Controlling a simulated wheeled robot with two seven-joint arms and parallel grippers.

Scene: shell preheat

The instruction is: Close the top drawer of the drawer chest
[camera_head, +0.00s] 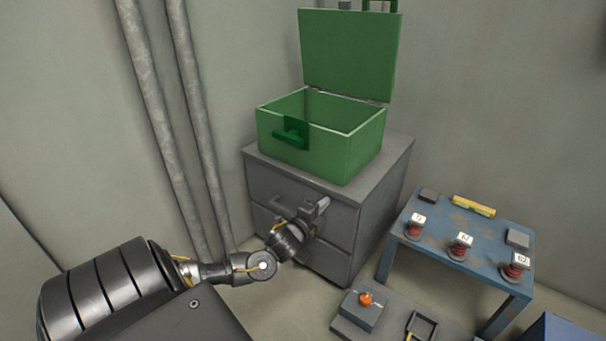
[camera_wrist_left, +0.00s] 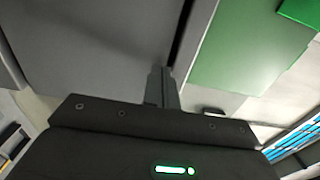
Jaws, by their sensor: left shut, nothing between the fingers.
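The grey drawer chest (camera_head: 385,200) stands in the corner. Its top drawer (camera_head: 270,185) looks nearly flush with the body in the head view; any small opening is hard to tell. Contact is unclear. In the left wrist view, the shut fingers (camera_wrist_left: 162,88) point at a grey panel, with a narrow dark gap beside it. The lower drawer (camera_head: 330,258) looks shut. My right gripper is out of view.
An open green box (camera_head: 345,155) with a raised lid sits on the chest. A blue table (camera_head: 455,225) with several numbered red-based items stands to the right. A low grey panel with an orange knob (camera_head: 365,299) is on the floor in front. Pipes (camera_head: 200,130) run along the left wall.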

